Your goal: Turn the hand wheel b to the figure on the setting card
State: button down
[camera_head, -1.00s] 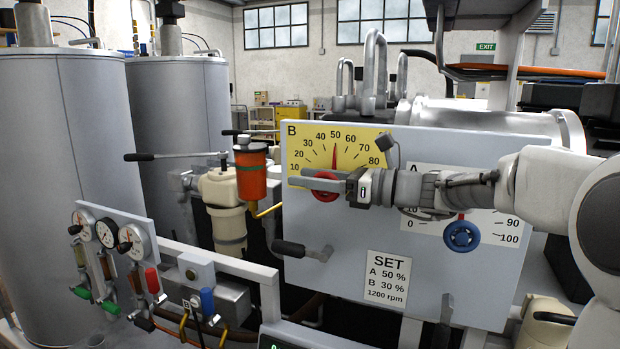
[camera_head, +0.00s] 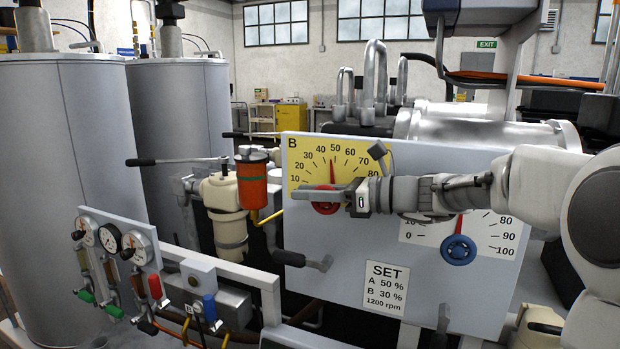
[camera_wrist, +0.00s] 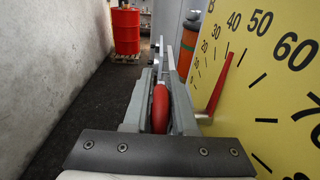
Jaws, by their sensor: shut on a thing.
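The hand wheel b (camera_head: 325,209) is red and sits below the yellow B dial (camera_head: 296,172) on the grey panel. My gripper (camera_head: 318,195) is shut on its rim, reaching from the right and hiding part of it. In the wrist view the red rim (camera_wrist: 160,108) lies between the two jaws. The red pointer (camera_head: 332,173) leans slightly left of upright, between 40 and 50 and nearer 50; the wrist view shows the pointer (camera_wrist: 220,85) just short of the 50 mark. The setting card (camera_head: 385,289) reads A 50 %, B 30 %, 1200 rpm.
A blue hand wheel (camera_head: 458,250) on the A dial is to the right, partly behind my arm. A dark-handled lever (camera_head: 290,259) sticks out low on the panel. An orange cylinder (camera_head: 252,185) stands just left of the panel. Gauges (camera_head: 110,238) are further left.

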jog(key=shift+f+g+h+p, duration=0.35)
jog(key=shift+h+p, duration=0.7)
jog(key=shift+p, duration=1.6)
jog(key=shift+f+g+h+p, duration=0.35)
jog(key=shift+h+p, duration=0.65)
jog(key=shift+p, duration=1.7)
jog(key=shift+f+g+h+p, duration=0.2)
jog(key=shift+g+h+p, duration=0.6)
jog(key=shift+p, duration=1.85)
jog(key=shift+f+t+h, duration=0.1)
jog(key=shift+t+h, duration=0.15)
jog(key=shift+t, duration=0.05)
jog(key=c, duration=0.7)
grip_release()
